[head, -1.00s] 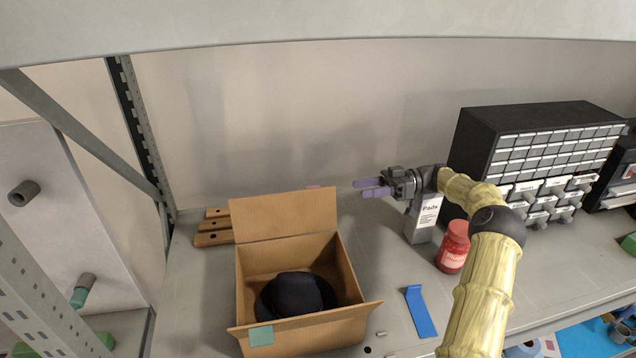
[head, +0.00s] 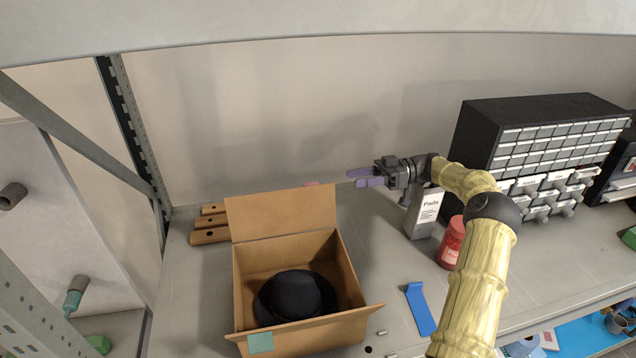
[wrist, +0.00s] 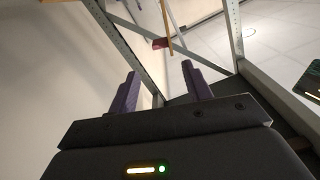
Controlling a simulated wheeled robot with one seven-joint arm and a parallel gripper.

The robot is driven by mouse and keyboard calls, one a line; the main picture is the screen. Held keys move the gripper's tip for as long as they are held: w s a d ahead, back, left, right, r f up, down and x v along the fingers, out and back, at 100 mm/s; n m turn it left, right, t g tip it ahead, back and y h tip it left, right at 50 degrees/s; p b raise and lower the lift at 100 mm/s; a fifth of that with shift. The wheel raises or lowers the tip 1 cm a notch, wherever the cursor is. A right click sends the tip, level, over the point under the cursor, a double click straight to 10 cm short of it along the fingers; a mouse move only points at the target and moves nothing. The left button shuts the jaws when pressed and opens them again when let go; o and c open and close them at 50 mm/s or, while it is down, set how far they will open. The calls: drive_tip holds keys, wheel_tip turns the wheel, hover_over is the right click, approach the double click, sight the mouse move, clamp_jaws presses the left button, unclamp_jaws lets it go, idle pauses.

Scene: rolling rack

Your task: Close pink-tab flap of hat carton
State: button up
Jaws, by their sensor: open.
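The open cardboard carton (head: 345,280) stands on the shelf with a dark hat (head: 293,297) inside. Its back flap (head: 280,214) stands up, and a pink tab (head: 312,184) peeks over that flap's top edge, mostly hidden behind it. A green tab (head: 260,342) is on the front flap, which is folded outward. My gripper (head: 354,178) is open and empty, just right of the back flap's upper right corner, with its fingers pointing left.
Wooden pieces (head: 210,225) lie behind the carton at left. A Pads box (head: 425,213), a red jar (head: 452,243), a blue strip (head: 420,309) and a drawer cabinet (head: 480,125) stand or lie at right. A rack post (head: 130,130) rises at back left.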

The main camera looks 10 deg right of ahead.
sight(318, 183)
drive_tip(key=a+p, duration=0.6)
drive_tip(key=a, duration=0.5)
drive_tip(key=shift+s+a+p, duration=0.1)
drive_tip(key=shift+a+p, duration=0.15)
drive_tip(key=shift+p, duration=0.1)
drive_tip(key=shift+c, duration=0.4)
clamp_jaws()
